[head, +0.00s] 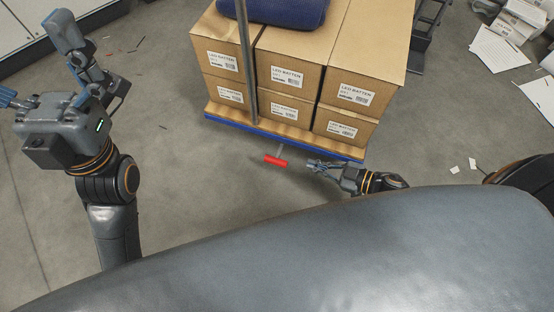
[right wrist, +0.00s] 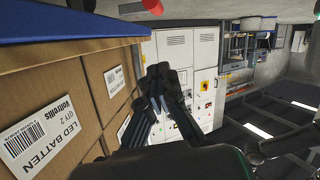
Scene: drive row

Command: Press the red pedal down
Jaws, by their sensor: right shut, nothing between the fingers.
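The red pedal (head: 275,160) sticks out on a short grey lever from the front edge of the blue-rimmed cart (head: 222,121), low over the floor. Its red end also shows at the top edge of the right wrist view (right wrist: 152,6). My right gripper (head: 312,163) is shut and empty, just right of the pedal, with a small gap between them in the head view. Its dark fingers show in the right wrist view (right wrist: 158,82), apart from the pedal. My left gripper (head: 38,58) is at the far left with its fingers spread, empty and far from the pedal.
Stacked cardboard boxes (head: 290,72) load the cart, with a blue bundle (head: 272,12) on top and a grey upright pole (head: 246,65) at the front. Papers (head: 497,48) lie on the floor at right. The floor left of the pedal is clear.

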